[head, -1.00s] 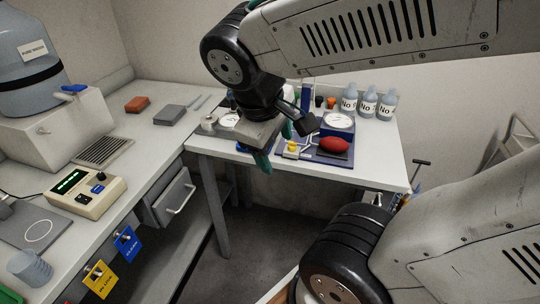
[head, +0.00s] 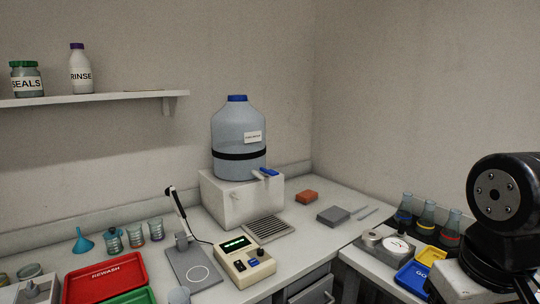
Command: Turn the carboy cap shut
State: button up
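The carboy (head: 238,135) is a large clear bluish bottle with a black band and a white label. It stands upright on a white block (head: 243,203) in the back corner of the bench. Its blue cap (head: 237,98) sits on the neck; I cannot tell how tight it is. A blue-handled tap (head: 268,172) is low on its front.
A wall shelf (head: 98,98) with a SEALS jar (head: 26,79) and RINSE bottle (head: 80,69) is at upper left. A beige meter (head: 245,262) and probe stand (head: 190,262) are in front of the block. Several flasks stand at right. The space above the carboy is clear.

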aim_at(236, 97)
jog(key=u, duration=0.5)
jog(key=k, duration=1.2)
jog(key=z, duration=0.25)
jog(key=i, duration=1.05)
jog(key=u, duration=0.45)
jog(key=i, duration=0.85)
jog(key=u, duration=0.8)
